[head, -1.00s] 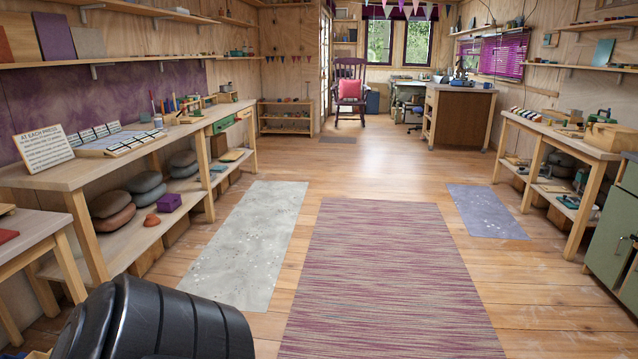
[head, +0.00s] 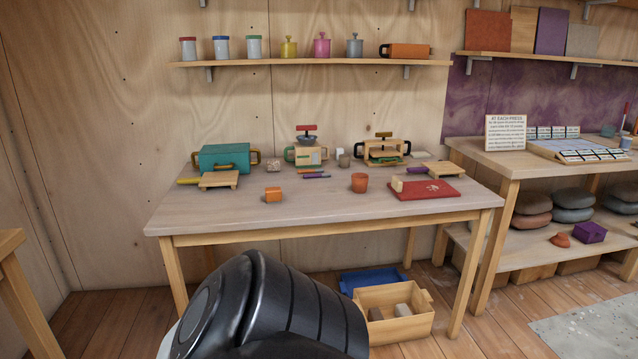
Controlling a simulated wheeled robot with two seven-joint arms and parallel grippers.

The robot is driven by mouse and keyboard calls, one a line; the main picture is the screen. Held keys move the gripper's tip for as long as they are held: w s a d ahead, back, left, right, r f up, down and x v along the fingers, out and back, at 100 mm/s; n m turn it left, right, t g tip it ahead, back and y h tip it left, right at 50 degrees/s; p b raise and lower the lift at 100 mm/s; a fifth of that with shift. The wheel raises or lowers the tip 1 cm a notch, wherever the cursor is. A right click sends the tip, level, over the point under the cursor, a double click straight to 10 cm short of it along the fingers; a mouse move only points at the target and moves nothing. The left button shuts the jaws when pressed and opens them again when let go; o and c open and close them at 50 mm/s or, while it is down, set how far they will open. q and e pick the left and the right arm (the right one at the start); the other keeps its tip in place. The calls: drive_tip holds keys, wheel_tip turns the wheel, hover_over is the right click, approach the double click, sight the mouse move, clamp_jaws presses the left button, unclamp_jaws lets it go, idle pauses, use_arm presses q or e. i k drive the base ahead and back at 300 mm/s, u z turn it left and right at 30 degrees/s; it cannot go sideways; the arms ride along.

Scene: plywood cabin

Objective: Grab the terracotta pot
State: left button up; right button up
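A small terracotta pot (head: 360,183) stands upright on the wooden table (head: 250,212) in the head view, right of the table's middle and left of a red board. Its sides are in clear view. Neither of my grippers shows in the head view.
A teal box (head: 224,158) and presses stand behind. A shelf (head: 310,63) hangs above. A wooden crate (head: 396,313) sits on the floor beneath the table.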

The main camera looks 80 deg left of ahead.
sight(360, 181)
drive_tip(key=u, duration=1.4)
drive_tip(key=i, duration=3)
drive_tip(key=u, duration=3.25)
